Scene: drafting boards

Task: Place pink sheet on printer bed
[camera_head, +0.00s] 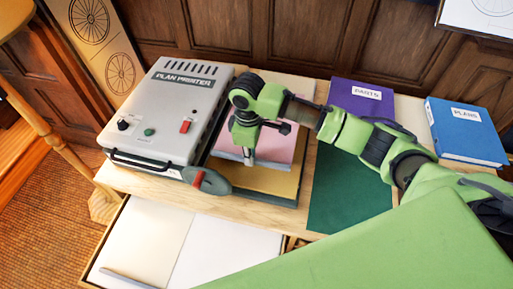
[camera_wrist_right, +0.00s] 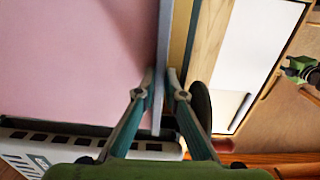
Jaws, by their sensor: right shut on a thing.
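The pink sheet (camera_head: 285,142) is just right of the grey plan printer (camera_head: 165,105) in the head view, above a tan, dark-edged board (camera_head: 268,183). In the right wrist view the pink sheet (camera_wrist_right: 75,60) fills the upper left, with a grey-blue strip along its edge. My right gripper (camera_head: 247,158) is shut on this edge; its fingertips (camera_wrist_right: 162,78) pinch the strip. Whether the sheet touches the board below is hard to tell. I cannot make out a separate printer bed. My left gripper is not in view.
A grey-and-red handle (camera_head: 207,181) juts out by the printer's front right corner. A dark green sheet (camera_head: 350,195), a purple PARTS book (camera_head: 361,96) and a blue PLANS book (camera_head: 467,130) lie to the right. An open drawer (camera_head: 225,245) holds pale sheets in front.

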